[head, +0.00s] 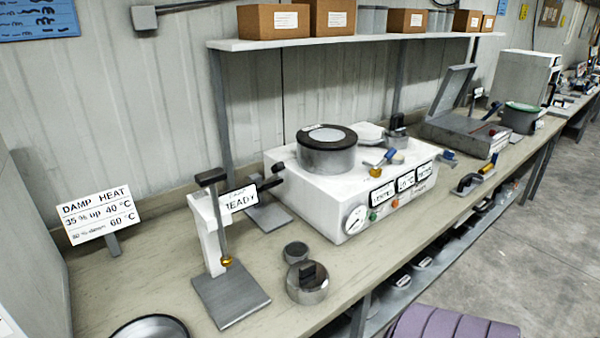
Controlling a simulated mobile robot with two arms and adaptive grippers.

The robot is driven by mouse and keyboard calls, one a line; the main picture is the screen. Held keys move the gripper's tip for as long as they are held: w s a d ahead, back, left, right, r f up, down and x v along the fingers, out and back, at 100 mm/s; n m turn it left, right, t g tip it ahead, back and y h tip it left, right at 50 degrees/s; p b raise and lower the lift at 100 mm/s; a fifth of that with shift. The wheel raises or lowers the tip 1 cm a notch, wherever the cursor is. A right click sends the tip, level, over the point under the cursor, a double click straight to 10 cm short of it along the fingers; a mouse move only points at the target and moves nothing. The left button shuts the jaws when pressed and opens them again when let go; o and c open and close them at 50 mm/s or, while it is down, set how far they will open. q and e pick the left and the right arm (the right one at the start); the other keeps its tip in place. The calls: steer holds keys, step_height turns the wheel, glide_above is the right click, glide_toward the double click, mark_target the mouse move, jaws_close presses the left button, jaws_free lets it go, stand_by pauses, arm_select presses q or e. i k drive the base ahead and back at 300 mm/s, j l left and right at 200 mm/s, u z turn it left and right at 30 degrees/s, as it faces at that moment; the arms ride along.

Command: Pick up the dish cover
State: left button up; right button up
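A short grey metal cylinder with a black block-shaped handle on top (308,283) stands on the bench near its front edge; it may be the dish cover, but I cannot tell for sure. A small round grey container (296,252) stands just behind it. A round metal dish with a dark rim (150,327) is cut off by the bottom edge at left. A wide grey drum with a black-rimmed top (327,150) sits on the white machine. Neither of my grippers is in view.
The white machine (300,190) with a gauge fills the middle of the bench (150,270). A stand with a grey base plate (231,297) is left of the handled cylinder. A shelf (360,40) with boxes hangs above. A purple ribbed object (450,325) is at bottom right.

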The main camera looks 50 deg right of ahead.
mark_target(308, 280)
steer(key=i+z, duration=0.1)
steer(key=z, duration=0.3)
steer(key=i+z, duration=0.1)
steer(key=z, duration=0.3)
steer(key=i+j+z, duration=0.1)
steer(key=z, duration=0.3)
